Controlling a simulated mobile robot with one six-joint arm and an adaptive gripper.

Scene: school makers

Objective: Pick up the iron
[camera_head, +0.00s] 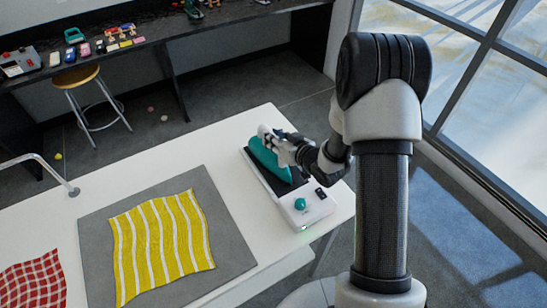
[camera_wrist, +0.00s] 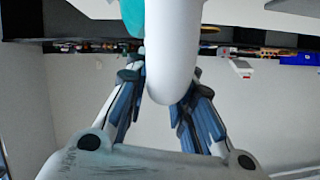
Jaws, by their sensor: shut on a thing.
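The iron (camera_head: 262,161) has a teal body and a white handle. It is over the dark plate of a white base unit (camera_head: 309,208) at the table's right end; I cannot tell whether it touches the plate. My gripper (camera_head: 281,142) is at the iron from the right, with its fingers on the handle. In the wrist view, the white handle (camera_wrist: 173,55) stands between the two dark fingers of my gripper (camera_wrist: 162,95). A bit of teal shows at the top. The arm and fingers hide part of the handle in the head view.
The white table (camera_head: 130,188) holds a grey mat (camera_head: 95,248) with a yellow striped cloth (camera_head: 160,245). A red checked cloth (camera_head: 35,282) lies at the left. A stool (camera_head: 78,77) and a dark workbench (camera_head: 230,14) with several items stand behind. A window is at the right.

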